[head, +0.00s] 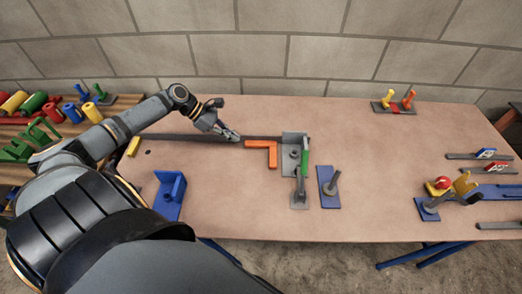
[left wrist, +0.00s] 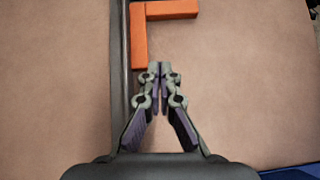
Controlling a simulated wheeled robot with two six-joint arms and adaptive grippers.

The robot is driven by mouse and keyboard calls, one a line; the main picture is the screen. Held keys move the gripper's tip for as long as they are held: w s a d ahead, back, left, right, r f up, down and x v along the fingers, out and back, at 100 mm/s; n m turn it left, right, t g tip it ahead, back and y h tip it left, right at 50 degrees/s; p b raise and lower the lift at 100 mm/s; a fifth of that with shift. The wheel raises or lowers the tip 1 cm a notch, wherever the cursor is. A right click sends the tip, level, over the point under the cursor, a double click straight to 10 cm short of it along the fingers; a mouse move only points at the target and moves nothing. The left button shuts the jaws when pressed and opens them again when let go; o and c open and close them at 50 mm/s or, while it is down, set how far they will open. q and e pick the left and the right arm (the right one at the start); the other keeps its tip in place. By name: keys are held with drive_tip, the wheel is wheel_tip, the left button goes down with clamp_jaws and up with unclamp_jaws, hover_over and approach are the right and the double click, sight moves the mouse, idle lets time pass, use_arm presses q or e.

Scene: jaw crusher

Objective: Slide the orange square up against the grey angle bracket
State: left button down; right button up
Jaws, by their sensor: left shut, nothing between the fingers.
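The orange square (head: 273,157) is a flat L lying on the table. Its long leg runs along a dark rail and its other leg points toward the table's front. The grey angle bracket (head: 289,141) stands just right of the square, with what looks like a narrow gap between them. My left gripper (head: 237,137) is shut and empty, low over the table just left of the square's free end. In the left wrist view the fingertips (left wrist: 157,67) are close to the end of the orange leg (left wrist: 139,40); contact is unclear. My right gripper is not in view.
The dark rail (head: 190,137) runs left from the bracket. A green piece (head: 305,157) and a grey clamp (head: 299,194) stand by the bracket, with a blue plate (head: 329,190) to the right. A blue bracket (head: 170,194) stands front left. The table in front of the square is clear.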

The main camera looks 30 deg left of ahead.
sight(266, 154)
use_arm(q)
drive_tip(key=b+x, duration=0.2)
drive_tip(key=x, duration=0.5)
drive_tip(key=shift+w+d+f, duration=0.2)
drive_tip(key=shift+d+f, duration=0.05)
drive_tip(key=shift+f, duration=0.05)
drive_tip(key=d, duration=0.1)
drive_tip(key=w+d, duration=0.1)
drive_tip(key=d, duration=0.1)
drive_tip(key=shift+w+f, duration=0.2)
drive_tip(key=shift+w+d, duration=0.35)
drive_tip(key=shift+d, duration=0.15)
drive_tip(key=d+r+p, duration=0.1)
drive_tip(key=p, duration=0.5)
drive_tip(key=shift+w, duration=0.3)
drive_tip(key=shift+d+f+p, duration=0.2)
drive_tip(key=shift+p, duration=0.2)
drive_tip(key=shift+d+f, duration=0.1)
drive_tip(key=shift+f, duration=0.25)
